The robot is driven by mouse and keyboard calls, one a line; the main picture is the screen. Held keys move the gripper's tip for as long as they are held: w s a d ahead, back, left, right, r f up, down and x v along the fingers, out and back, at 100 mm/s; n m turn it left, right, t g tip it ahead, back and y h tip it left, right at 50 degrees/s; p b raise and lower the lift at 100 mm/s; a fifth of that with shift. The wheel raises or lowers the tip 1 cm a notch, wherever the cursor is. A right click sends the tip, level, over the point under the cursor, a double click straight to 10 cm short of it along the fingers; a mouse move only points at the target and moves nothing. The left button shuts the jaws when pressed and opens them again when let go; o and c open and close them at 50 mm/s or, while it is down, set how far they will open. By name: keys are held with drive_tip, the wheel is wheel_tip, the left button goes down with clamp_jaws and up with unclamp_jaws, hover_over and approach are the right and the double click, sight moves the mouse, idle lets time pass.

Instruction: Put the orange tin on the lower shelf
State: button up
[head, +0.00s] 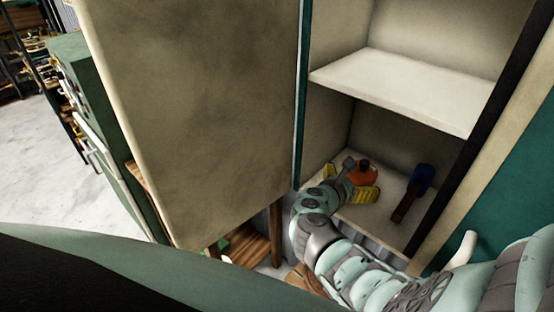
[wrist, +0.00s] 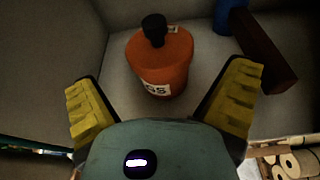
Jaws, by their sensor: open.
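The orange tin (wrist: 165,70) has a black cap and a white label. It stands upright on the lower shelf (wrist: 121,77) of an open cabinet, and in the head view its orange top (head: 362,173) shows just past my gripper. My gripper (wrist: 165,98) is open, its yellow fingers spread to the left and right on the near side of the tin. The tin appears free of both fingers. In the head view my gripper (head: 352,191) reaches into the lower compartment, and my wrist hides part of the tin.
A mallet-like tool with a blue head (head: 421,176) and brown handle lies on the lower shelf, right of the tin. The upper shelf (head: 410,88) above is empty where visible. The open cabinet door (head: 200,105) stands left of my arm. The cabinet's dark frame edge (head: 490,125) is at right.

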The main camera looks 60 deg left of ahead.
drive_tip(key=shift+b+v, duration=0.85)
drive_tip(key=shift+v, duration=1.15)
drive_tip(key=shift+b+v, duration=0.35)
drive_tip(key=shift+v, duration=0.6)
